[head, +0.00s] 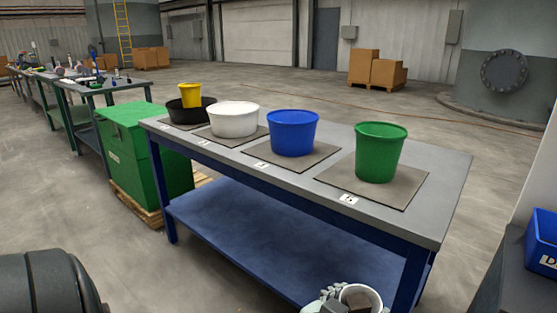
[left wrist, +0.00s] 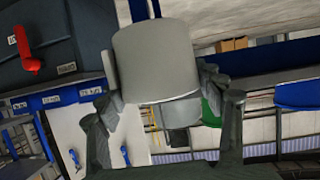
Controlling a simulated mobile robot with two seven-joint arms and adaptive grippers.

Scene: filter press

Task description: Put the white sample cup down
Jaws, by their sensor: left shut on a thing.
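The white sample cup shows at the bottom edge of the head view (head: 362,296), in front of the table, with its open rim visible and its lower part cut off. It also fills the upper middle of the left wrist view (left wrist: 155,58), where it looks grey. My left gripper (left wrist: 160,85) is shut on it, with fingers on both sides of the cup. In the head view part of the left gripper (head: 333,303) shows beside the cup. The right gripper is not in view.
A grey-topped table (head: 437,165) bears a black bowl (head: 187,116), yellow cup (head: 190,96), white bucket (head: 234,121), blue bucket (head: 293,134) and green bucket (head: 379,154) on mats. Its blue lower shelf (head: 250,240) is clear. A blue bin (head: 541,240) stands at right, a green crate (head: 140,150) at left.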

